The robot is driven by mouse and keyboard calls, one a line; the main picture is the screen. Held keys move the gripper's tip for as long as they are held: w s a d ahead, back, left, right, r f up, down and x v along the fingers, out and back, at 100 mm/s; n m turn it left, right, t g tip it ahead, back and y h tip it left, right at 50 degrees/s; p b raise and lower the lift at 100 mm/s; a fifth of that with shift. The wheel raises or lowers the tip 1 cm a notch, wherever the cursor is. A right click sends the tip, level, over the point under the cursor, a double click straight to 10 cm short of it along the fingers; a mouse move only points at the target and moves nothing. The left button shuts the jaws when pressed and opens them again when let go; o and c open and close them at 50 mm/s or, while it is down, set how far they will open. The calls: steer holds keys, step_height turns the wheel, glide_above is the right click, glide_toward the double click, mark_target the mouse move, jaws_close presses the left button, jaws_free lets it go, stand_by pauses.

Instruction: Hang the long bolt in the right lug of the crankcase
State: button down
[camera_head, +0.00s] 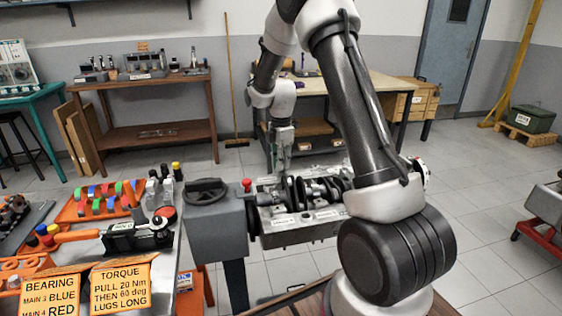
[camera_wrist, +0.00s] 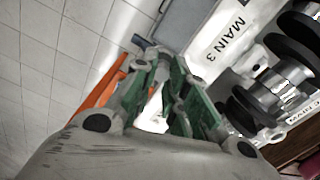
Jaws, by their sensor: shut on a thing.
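The crankcase (camera_head: 300,237) is a grey block with a crankshaft (camera_head: 312,188) in it, in the middle of the head view. My gripper (camera_head: 284,163) points down above its far side. In the wrist view my gripper (camera_wrist: 166,62) shows its green-padded fingers close together, shut on a thin thing taken to be the long bolt. The fingers hide most of it, and its lower end cannot be made out. The crankcase shows beside the fingers in the wrist view, with a "MAIN 3" label (camera_wrist: 230,35). I cannot make out the right lug.
A grey stand with a dark handwheel (camera_head: 207,190) adjoins the crankcase on the left. An orange tray of coloured parts (camera_head: 95,205), a torque tool (camera_head: 138,236) and instruction cards (camera_head: 121,287) lie at left. A wooden bench (camera_head: 385,83) stands behind.

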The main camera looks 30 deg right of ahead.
steer(key=shift+f, duration=0.55)
steer(key=c, duration=1.7)
jaws_free()
steer(key=shift+r, duration=0.5)
steer(key=shift+r, duration=1.05)
steer(key=o, duration=0.6)
